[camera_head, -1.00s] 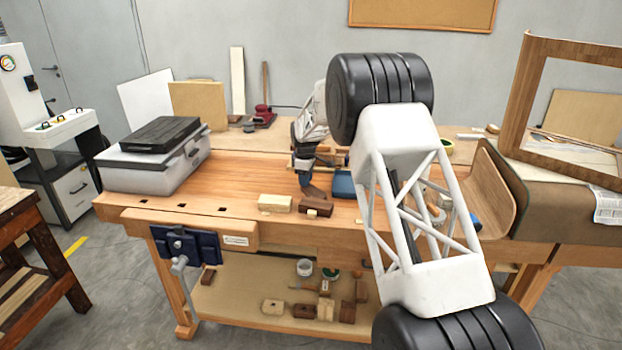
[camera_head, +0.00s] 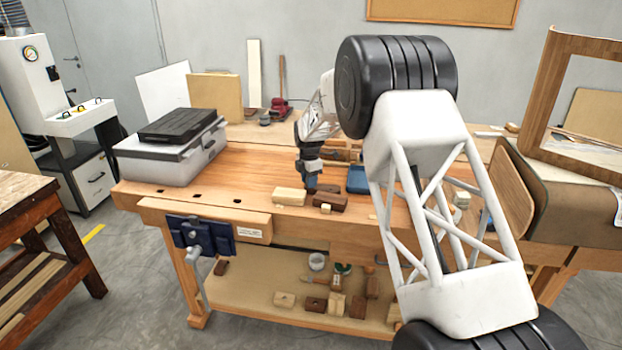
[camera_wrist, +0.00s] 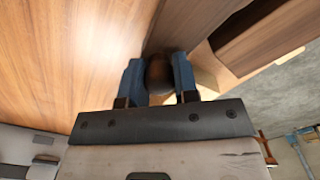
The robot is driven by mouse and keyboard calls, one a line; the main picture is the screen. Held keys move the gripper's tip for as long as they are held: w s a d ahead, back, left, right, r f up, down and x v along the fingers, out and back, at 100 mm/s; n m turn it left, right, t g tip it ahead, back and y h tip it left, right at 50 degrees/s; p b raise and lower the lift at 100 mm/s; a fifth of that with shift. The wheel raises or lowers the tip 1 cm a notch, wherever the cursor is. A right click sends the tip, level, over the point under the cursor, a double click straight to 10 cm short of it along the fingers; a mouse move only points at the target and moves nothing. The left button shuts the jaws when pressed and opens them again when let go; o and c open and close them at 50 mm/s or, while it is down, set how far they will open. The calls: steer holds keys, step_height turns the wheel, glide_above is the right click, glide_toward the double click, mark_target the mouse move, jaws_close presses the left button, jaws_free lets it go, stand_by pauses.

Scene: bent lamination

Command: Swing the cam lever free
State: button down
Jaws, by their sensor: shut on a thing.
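My gripper (camera_head: 310,186) points down at the front part of the workbench, beside small wood blocks. In the wrist view its two blue fingers (camera_wrist: 158,85) are closed around a dark brown rounded piece (camera_wrist: 158,70), which may be the end of the cam lever. The rest of that piece is hidden. A brown block (camera_head: 331,202) and a pale block (camera_head: 289,196) sit by the fingertips in the head view. The lever's pivot cannot be made out.
The wooden workbench (camera_head: 230,180) has bare room left of the blocks. A grey case (camera_head: 172,160) stands at the left, a blue vise (camera_head: 200,234) is on the front edge, and a blue box (camera_head: 358,180) lies right of the gripper. A curved wooden panel (camera_head: 520,190) stands at the right.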

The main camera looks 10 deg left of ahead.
steer(key=shift+s+n, duration=0.25)
steer(key=shift+n, duration=0.05)
steer(key=c, duration=0.9)
jaws_free()
steer(key=shift+o, duration=0.2)
steer(key=shift+r, duration=0.1)
steer(key=shift+r, duration=3.8)
